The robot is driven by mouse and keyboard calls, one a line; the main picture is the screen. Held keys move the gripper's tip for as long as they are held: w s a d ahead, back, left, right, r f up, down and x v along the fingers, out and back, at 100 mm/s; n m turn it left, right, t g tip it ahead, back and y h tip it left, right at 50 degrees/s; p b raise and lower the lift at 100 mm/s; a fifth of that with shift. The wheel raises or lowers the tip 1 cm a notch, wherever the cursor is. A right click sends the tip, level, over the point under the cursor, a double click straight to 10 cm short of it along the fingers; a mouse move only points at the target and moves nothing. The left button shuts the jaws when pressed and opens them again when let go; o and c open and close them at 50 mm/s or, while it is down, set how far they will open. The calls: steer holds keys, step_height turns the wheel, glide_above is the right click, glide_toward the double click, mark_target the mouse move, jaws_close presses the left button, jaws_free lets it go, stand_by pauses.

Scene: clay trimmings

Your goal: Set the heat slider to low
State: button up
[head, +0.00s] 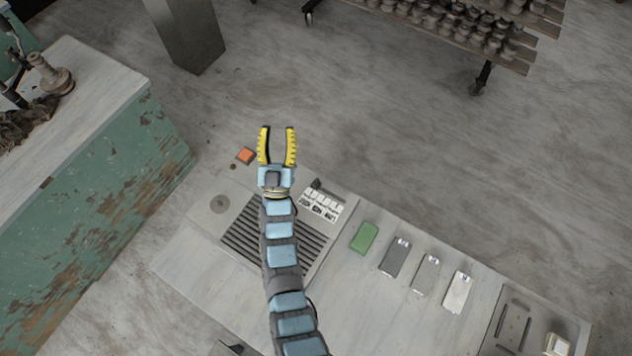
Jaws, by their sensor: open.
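My gripper (278,132) is open and empty, with its yellow fingers pointing to the top of the picture. It is above the far edge of the bench, past the grilled panel. A grey panel (492,347) with dark slots lies at the right end of the bench, well to the right of my gripper. A cream block (557,345) stands at its right side, partly cut off by the picture's edge. I cannot tell for certain which part is the heat slider, or its setting.
My arm partly covers a dark slatted grille (243,236). A white-keyed unit (321,204), a green block (364,237) and grey plates (395,257) lie on the bench (345,300). A green cabinet (110,190) stands left.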

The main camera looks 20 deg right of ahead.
steer(key=w+f+n+g+y+b, duration=0.2)
steer(key=w+f+n+g+y, duration=0.15)
steer(key=w, duration=0.95)
steer(key=w+f+n+g+y+b, duration=0.15)
steer(key=w+n+y, duration=0.3)
steer(key=w, duration=0.75)
steer(key=n+g+y+b, duration=0.3)
steer(key=n+g+b, duration=0.2)
steer(key=n+g, duration=1.45)
glide_toward(316, 181)
steer(key=shift+n+t, duration=0.55)
steer(key=shift+n, duration=0.2)
steer(key=f, duration=0.6)
steer(key=f+b, duration=0.1)
steer(key=f, duration=0.2)
steer(key=shift+s, duration=0.4)
steer(key=shift+s+a+f, duration=0.1)
steer(key=shift+f, duration=0.75)
